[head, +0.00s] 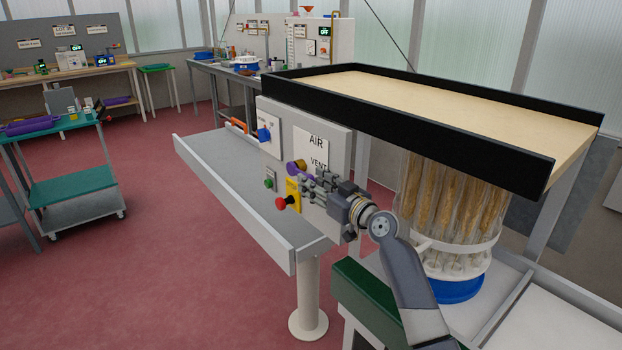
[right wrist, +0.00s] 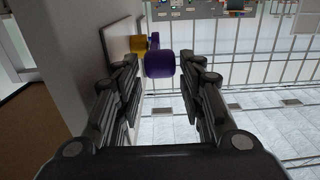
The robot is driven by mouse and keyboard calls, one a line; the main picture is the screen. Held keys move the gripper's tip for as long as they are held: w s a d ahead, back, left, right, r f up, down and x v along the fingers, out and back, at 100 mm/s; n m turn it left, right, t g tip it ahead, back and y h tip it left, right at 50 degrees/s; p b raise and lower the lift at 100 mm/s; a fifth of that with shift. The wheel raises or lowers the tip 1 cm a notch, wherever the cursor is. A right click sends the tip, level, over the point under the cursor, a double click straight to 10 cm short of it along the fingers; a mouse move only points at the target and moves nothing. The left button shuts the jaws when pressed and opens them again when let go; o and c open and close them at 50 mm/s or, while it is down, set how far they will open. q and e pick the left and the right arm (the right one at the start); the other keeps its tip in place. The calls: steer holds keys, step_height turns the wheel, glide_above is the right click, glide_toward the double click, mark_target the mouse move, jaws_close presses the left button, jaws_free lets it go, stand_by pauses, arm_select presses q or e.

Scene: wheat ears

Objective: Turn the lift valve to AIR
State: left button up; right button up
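The lift valve's purple handle (head: 292,168) with a yellow part stands out from a white panel, near a sign (head: 316,142) with AIR at its top and VENT lower down. My right gripper (head: 305,187) is at the panel and partly covers the valve, so I cannot tell which word the handle points to. In the right wrist view the purple end (right wrist: 160,64) shows between the fingertips, with the yellow part (right wrist: 139,48) behind it. My right gripper (right wrist: 160,75) is open, with a gap beside the handle. My left gripper is not in view.
A red mushroom button (head: 281,203) on a yellow plate, a green button (head: 269,183) and a blue knob (head: 263,134) are close by. A black-rimmed deck (head: 430,122) overhangs the panel's right. Clear cylinders of wheat ears (head: 445,205) stand below.

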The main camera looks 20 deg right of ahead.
steer(key=shift+x, duration=0.85)
jaws_close()
steer(key=shift+r, duration=0.1)
